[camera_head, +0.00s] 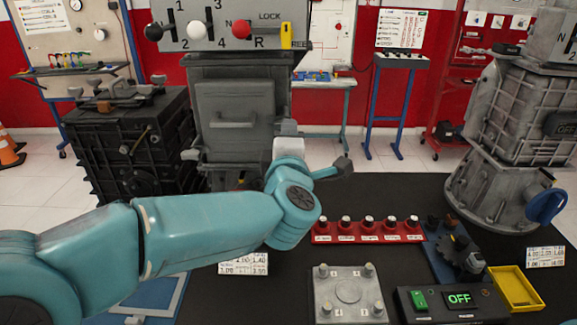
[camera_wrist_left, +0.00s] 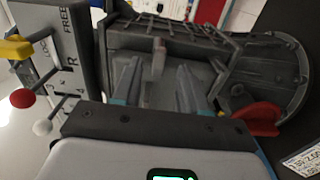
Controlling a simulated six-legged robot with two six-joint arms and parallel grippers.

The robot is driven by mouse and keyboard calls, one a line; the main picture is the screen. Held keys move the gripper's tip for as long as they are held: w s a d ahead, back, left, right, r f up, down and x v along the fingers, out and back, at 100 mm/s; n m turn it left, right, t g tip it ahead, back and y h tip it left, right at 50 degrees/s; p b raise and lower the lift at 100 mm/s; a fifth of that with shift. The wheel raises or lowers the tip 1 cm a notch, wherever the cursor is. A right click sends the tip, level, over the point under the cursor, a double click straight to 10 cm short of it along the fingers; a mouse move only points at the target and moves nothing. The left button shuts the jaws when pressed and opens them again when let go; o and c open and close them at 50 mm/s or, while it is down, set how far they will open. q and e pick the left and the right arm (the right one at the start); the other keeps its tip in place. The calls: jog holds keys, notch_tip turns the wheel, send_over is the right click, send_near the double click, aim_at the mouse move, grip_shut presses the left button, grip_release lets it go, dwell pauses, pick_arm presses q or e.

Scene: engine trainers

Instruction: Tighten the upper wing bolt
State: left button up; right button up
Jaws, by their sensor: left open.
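The grey gearbox housing (camera_head: 234,115) stands behind the table with a cover plate and a bar handle (camera_head: 233,122) on its front. My left arm reaches in from the left, and its wrist hides part of the housing's right side. In the left wrist view, turned on its side, my left gripper (camera_wrist_left: 157,70) has its two fingers apart, facing the grey housing (camera_wrist_left: 265,80). A slim grey upright piece (camera_wrist_left: 159,50) shows beyond and between the fingertips; I cannot tell whether it is the handle or a wing bolt. No wing bolt is clearly recognisable. My right gripper is out of view.
A selector box (camera_head: 235,25) with black, white and red knobs tops the housing. A dark engine block (camera_head: 130,145) stands left. On the black table are a red rack (camera_head: 368,238), a metal plate (camera_head: 350,308), an OFF switch box (camera_head: 420,305) and a yellow tray (camera_head: 515,288).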

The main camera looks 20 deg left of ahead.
pick_arm(q)
jog(key=v, duration=1)
jog(key=shift+b, duration=0.45)
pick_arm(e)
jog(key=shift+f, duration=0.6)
pick_arm(q)
jog(key=shift+s, duration=0.15)
